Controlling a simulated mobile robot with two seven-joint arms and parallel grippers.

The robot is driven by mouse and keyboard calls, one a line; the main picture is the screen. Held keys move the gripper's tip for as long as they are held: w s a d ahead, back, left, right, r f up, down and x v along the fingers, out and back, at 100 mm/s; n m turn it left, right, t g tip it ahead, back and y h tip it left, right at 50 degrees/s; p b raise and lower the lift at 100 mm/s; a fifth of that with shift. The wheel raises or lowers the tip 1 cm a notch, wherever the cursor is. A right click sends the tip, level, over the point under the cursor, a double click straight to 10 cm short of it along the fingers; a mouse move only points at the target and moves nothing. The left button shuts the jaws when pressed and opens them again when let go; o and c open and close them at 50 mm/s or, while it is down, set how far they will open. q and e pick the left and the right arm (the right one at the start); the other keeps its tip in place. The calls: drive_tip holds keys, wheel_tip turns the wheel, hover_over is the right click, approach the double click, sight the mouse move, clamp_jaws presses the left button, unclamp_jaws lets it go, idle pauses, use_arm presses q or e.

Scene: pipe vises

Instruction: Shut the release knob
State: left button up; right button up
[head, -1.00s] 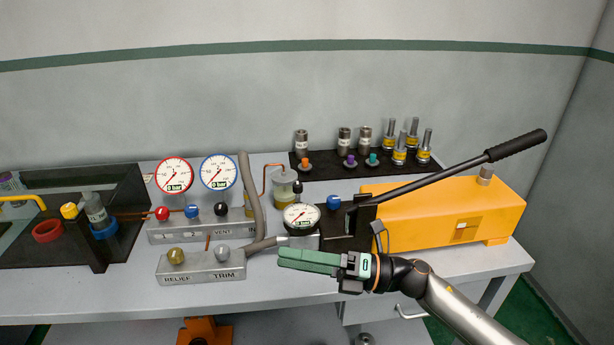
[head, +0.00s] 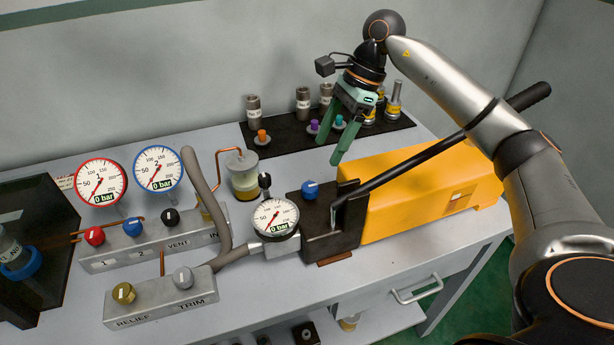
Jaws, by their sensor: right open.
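A blue knob (head: 310,189) with a pale mark on it sits on top of the black block (head: 330,218) at the left end of the yellow hand pump (head: 415,190). It appears to be the release knob; I cannot tell from its look whether it is open or shut. My right gripper (head: 329,152) is open and empty, with green fingers pointing down. In the head view its fingertips are above and slightly right of the knob, apart from it. My left gripper is out of view.
The pump's long black lever (head: 430,153) slopes up to the right, partly behind my right arm. A round gauge (head: 275,218) reading 0 bar stands left of the knob. Behind, a black mat (head: 280,145) carries fittings. Valve blocks with knobs and a grey hose (head: 208,190) lie left.

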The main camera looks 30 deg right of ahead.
sight(309, 186)
drive_tip(key=p+x, duration=0.1)
drive_tip(key=x, duration=0.9)
drive_tip(key=shift+a, duration=0.1)
clamp_jaws()
